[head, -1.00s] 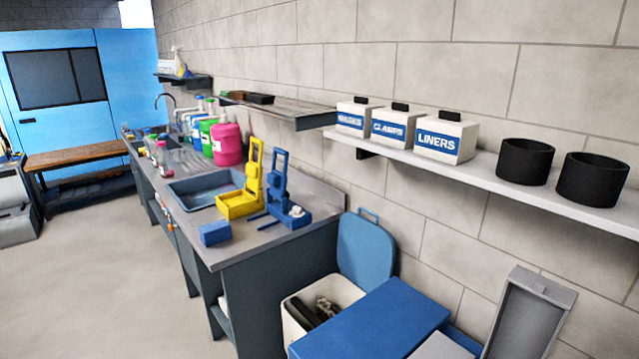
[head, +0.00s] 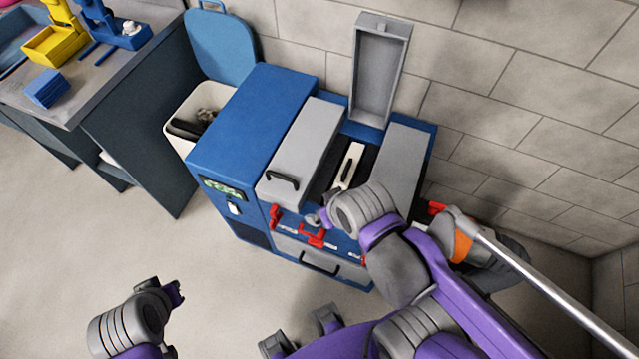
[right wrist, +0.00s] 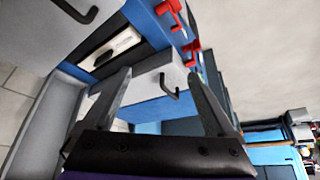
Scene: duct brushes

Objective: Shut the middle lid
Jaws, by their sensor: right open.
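The blue cabinet (head: 235,115) has three grey-lidded bays. The middle lid (head: 378,75) stands upright at the back by the wall, its hollow inner side facing me. The open middle bay shows a long white piece (head: 348,167), also visible in the right wrist view (right wrist: 112,47). The left lid (head: 308,130) and right lid (head: 402,165) lie flat. My right gripper (right wrist: 158,78) is open and empty, its fingers framing the left lid's handle area in its wrist view; in the head view my wrist largely hides it. My left gripper (head: 174,292) is low at the left, jaws unclear.
Red latches (head: 312,237) line the cabinet front, above a drawer with a dark handle (head: 320,264). A white bin (head: 180,128) with a raised blue lid stands left of the cabinet. A steel bench (head: 75,95) is farther left. The floor in front is clear.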

